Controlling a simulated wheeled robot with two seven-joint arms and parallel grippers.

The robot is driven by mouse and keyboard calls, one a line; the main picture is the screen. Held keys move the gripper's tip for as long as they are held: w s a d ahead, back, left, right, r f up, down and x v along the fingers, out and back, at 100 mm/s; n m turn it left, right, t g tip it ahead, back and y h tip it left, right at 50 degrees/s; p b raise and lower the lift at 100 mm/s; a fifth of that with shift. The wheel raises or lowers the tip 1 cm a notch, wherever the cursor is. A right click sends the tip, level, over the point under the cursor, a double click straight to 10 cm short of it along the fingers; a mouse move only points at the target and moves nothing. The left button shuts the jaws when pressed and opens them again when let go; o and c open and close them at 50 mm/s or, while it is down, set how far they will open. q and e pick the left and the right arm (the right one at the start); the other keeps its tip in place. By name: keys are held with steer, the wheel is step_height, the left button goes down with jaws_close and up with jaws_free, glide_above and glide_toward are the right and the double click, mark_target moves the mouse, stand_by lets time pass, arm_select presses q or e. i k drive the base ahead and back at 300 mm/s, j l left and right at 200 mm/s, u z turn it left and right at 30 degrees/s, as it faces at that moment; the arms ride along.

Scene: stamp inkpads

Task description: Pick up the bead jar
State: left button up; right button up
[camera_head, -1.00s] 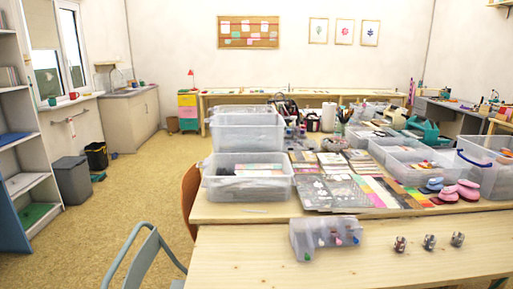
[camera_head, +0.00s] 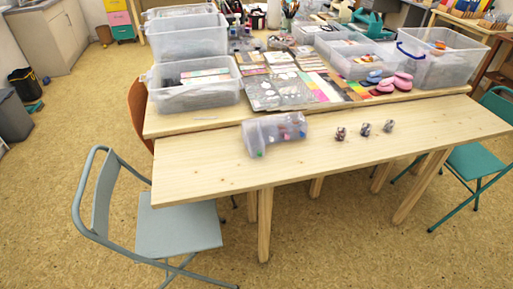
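Three small jar-like items stand in a row on the front wooden table (camera_head: 420,140), right of its middle. The left small jar (camera_head: 340,133) looks dark reddish, the middle small jar (camera_head: 364,129) and the right small jar (camera_head: 389,126) look dark grey and silvery. They stand apart from each other. They are too small to tell which one holds beads. A translucent bin (camera_head: 262,134) with several coloured items in it lies to their left. Neither of my grippers is in view.
Behind are clear plastic boxes (camera_head: 195,97), paper sheets and pink stamps or inkpads (camera_head: 403,81). A grey-blue chair (camera_head: 180,228) stands at the front left, a green chair (camera_head: 480,165) at the right. The front table's left end and front strip are clear.

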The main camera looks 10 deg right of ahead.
mark_target(367, 127)
steer(key=z, duration=1.25)
